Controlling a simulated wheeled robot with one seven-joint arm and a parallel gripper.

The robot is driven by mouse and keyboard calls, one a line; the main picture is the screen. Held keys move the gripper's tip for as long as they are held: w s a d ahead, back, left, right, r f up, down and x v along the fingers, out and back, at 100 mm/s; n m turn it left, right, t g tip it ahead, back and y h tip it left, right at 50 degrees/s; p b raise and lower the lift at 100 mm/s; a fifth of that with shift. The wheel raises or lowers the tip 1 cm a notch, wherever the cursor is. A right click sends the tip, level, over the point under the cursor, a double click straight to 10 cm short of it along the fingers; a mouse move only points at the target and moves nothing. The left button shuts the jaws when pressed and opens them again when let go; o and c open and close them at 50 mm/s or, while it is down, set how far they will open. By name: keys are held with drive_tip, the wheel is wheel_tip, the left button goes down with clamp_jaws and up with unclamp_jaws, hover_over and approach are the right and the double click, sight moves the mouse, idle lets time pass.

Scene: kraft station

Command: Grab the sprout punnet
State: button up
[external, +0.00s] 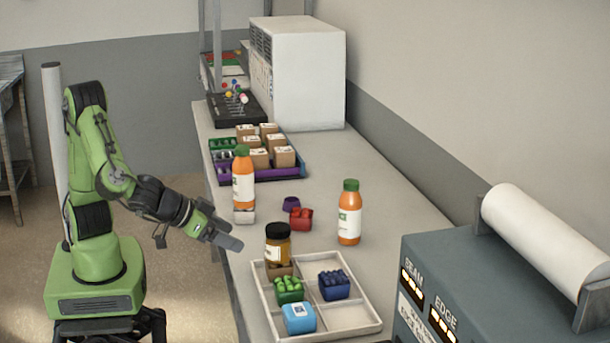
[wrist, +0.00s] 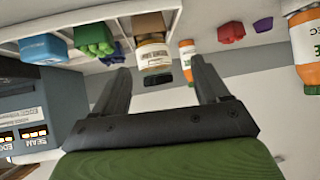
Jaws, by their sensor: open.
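The sprout punnet looks to be the green punnet of green rounded pieces (external: 289,290), in the white divided tray (external: 371,326) at the front of the counter. It also shows at the upper left of the wrist view (wrist: 95,38). It sits between a light blue box (external: 299,318) and a dark-lidded amber jar (external: 278,247). A dark blue punnet (external: 334,285) is in the compartment to its right. My gripper (external: 225,238) is left of the tray, apart from it, beside the counter's left edge. In the wrist view its jaws (wrist: 160,66) are spread and empty.
A red punnet (external: 301,220), a purple cup (external: 291,204) and two orange bottles (external: 349,215) (external: 243,180) stand behind the tray. A crate of brown boxes (external: 306,168) is further back. A grey machine (external: 430,275) stands at right. The counter's right middle is clear.

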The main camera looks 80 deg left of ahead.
sight(276, 284)
drive_tip(key=s+d+f+m+t+h+b, duration=0.2)
drive_tip(key=s+d+f+t, duration=0.1)
drive_tip(key=d, duration=0.7)
drive_tip(key=x, duration=1.6)
drive_tip(key=shift+a+f, duration=0.1)
drive_tip(key=shift+a, duration=0.05)
drive_tip(key=shift+c, duration=0.3)
